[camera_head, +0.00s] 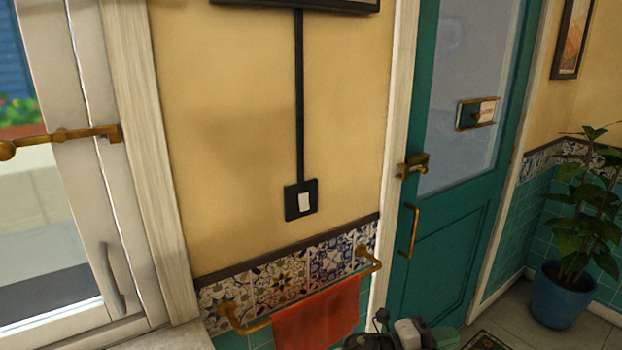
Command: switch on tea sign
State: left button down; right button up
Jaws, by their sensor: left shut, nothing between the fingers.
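A black wall switch (301,200) with a white rocker is on the yellow wall, left of the green door. A black conduit (299,95) runs straight up from it to a dark-framed panel (305,4), which may be the tea sign. Only the panel's lower edge shows, so I cannot tell whether it is lit. My left gripper (408,334) is at the bottom edge, partly cut off, below and to the right of the switch and well apart from it. It is shut and empty. My right gripper is not in view.
A brass rail (249,325) with an orange towel (318,315) sticks out below the switch. The green door (450,230) has brass handles. A potted plant (566,295) stands at right. A white-framed window (85,150) is at left. The wall around the switch is clear.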

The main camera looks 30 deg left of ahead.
pick_arm(q)
jog(key=s+d+r+m+g+h, duration=0.2)
jog(key=d+r+m+g, duration=0.2)
jog(key=r+m+g, duration=0.55)
jog(key=a+r+m+y+p, duration=0.1)
jog(key=a+r+m+y, duration=0.1)
jog(key=a+r+y, duration=0.4)
jog(key=w+a+r+m+g+y+p, duration=0.1)
jog(key=a+r+y, duration=0.5)
jog(key=a, duration=0.8)
jog(key=a+r+m+g+y+p, duration=0.1)
jog(key=a+r+m+y+p, duration=0.1)
jog(key=a+r+y, duration=0.4)
jog(key=a+y, duration=0.2)
jog(key=a, duration=0.1)
jog(key=shift+w+a+r+m+y, duration=0.25)
jog(key=shift+a+r+m+y, duration=0.1)
jog(key=shift+a+r+y, duration=0.05)
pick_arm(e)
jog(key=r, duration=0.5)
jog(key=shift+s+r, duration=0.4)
pick_arm(q)
jog(key=shift+f, duration=0.1)
